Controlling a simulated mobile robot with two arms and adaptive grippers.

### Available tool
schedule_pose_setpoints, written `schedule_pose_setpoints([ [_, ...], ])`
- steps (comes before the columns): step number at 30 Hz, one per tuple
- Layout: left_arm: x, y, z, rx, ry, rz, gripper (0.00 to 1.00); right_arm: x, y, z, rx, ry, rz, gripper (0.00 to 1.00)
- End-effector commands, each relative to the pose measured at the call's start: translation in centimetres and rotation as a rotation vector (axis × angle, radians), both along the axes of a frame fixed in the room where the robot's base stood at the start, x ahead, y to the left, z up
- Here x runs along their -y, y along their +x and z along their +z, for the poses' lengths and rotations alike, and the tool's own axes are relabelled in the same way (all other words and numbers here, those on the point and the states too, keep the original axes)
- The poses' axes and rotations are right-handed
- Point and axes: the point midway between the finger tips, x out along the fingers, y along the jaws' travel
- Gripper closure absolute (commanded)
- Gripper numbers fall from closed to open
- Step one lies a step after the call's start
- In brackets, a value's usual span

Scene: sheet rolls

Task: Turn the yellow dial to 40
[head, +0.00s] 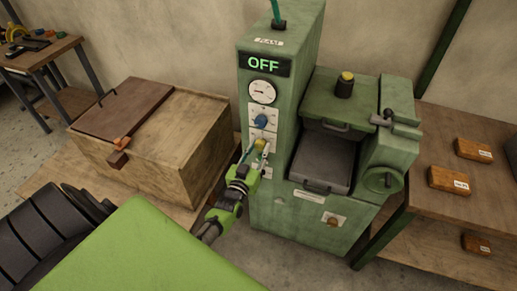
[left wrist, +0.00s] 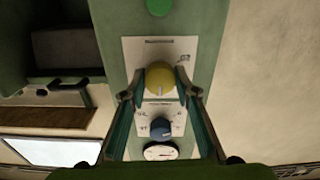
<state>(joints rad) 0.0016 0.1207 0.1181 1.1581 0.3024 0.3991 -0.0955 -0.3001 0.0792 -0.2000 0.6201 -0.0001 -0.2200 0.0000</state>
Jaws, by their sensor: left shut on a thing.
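The yellow dial (head: 260,145) sits on the front of the green machine column, below the blue dial (head: 261,121). In the left wrist view the yellow dial (left wrist: 160,80) is round with a pale mark, on a white scale plate (left wrist: 141,50) whose numbers are too small to read. My left gripper (head: 257,151) is at the yellow dial, with a finger on each side, shut on it. The fingers (left wrist: 159,92) also frame it in the left wrist view. The blue dial (left wrist: 161,128) shows beyond it there. My right gripper is not in view.
The green machine (head: 281,190) has an OFF display (head: 263,64), a round gauge (head: 262,92) and a tray opening to the right. A wooden box (head: 170,140) stands to the left. A wooden table (head: 440,215) with labelled blocks is at the right.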

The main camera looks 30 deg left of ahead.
Motion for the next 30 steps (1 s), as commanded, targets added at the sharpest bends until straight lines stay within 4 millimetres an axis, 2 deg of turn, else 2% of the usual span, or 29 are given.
schedule_pose_setpoints([
  [3, 0.0, 0.0, -0.1, -0.002, -0.001, 0.000, 0.93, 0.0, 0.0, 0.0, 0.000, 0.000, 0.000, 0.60],
  [4, 0.0, 0.0, -0.1, -0.002, -0.001, 0.000, 0.64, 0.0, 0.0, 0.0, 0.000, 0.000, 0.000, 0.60],
  [5, 0.0, 0.0, -0.1, -0.002, -0.001, 0.000, 0.56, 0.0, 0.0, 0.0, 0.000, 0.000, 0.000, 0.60],
  [6, 0.0, 0.0, -0.1, -0.002, -0.001, 0.000, 0.55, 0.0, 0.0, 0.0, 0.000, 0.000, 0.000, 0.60],
  [15, 0.0, -0.1, 0.0, -0.001, -0.002, 0.000, 0.55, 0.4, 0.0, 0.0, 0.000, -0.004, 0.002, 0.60],
  [19, 0.3, -0.9, -0.1, -0.001, -0.002, 0.000, 0.55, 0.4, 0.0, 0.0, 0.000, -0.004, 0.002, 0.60],
  [23, 0.8, -3.1, -0.2, -0.004, -0.002, 0.000, 0.55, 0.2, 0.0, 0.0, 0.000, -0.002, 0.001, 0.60],
  [30, 2.0, -8.2, -0.2, -0.005, -0.002, 0.000, 0.55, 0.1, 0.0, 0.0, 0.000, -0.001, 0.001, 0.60],
])
